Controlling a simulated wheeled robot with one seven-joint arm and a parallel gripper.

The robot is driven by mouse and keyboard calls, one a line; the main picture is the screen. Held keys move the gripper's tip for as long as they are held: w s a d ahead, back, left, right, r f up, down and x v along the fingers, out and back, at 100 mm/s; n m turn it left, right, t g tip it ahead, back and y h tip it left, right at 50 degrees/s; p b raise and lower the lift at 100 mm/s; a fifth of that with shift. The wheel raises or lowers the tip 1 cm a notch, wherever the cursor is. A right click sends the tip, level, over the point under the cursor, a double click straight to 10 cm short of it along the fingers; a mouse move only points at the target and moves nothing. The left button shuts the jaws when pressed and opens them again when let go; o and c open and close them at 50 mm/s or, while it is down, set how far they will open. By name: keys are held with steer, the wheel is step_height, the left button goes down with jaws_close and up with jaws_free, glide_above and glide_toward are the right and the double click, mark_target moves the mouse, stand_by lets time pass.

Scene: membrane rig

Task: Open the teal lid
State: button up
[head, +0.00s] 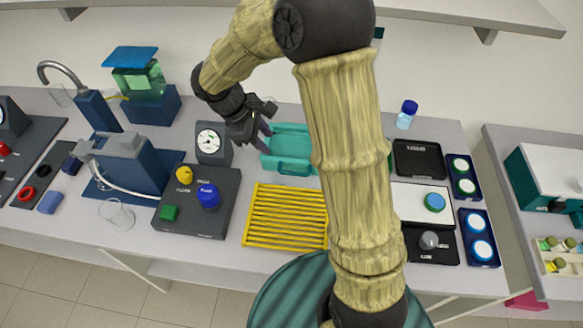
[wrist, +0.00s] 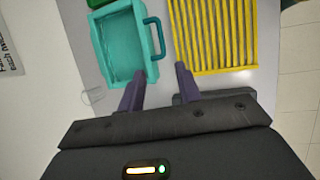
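A teal, tray-like piece with a raised rim (head: 290,143) lies on the bench in the middle of the head view, partly behind my arm. I cannot tell whether it is a lid or an open box. In the wrist view it shows at the upper left (wrist: 124,48), with a darker teal bar handle (wrist: 156,40) on its right side. My gripper (wrist: 158,70) is open and empty, its two purple fingers apart near the handle's end. In the head view my gripper (head: 265,130) is at the piece's left side. Contact cannot be told.
A yellow slatted rack (head: 285,217) lies in front of the teal piece. A gauge (head: 210,142) stands to its left, with a dark button box (head: 197,203) nearer. A black tray (head: 419,158) is to the right. A shelf (head: 480,12) overhangs the back.

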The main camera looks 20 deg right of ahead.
mark_target(295, 172)
steer(key=p+x, duration=0.2)
steer(key=x, duration=1.5)
steer(key=shift+f, duration=0.2)
jaws_close()
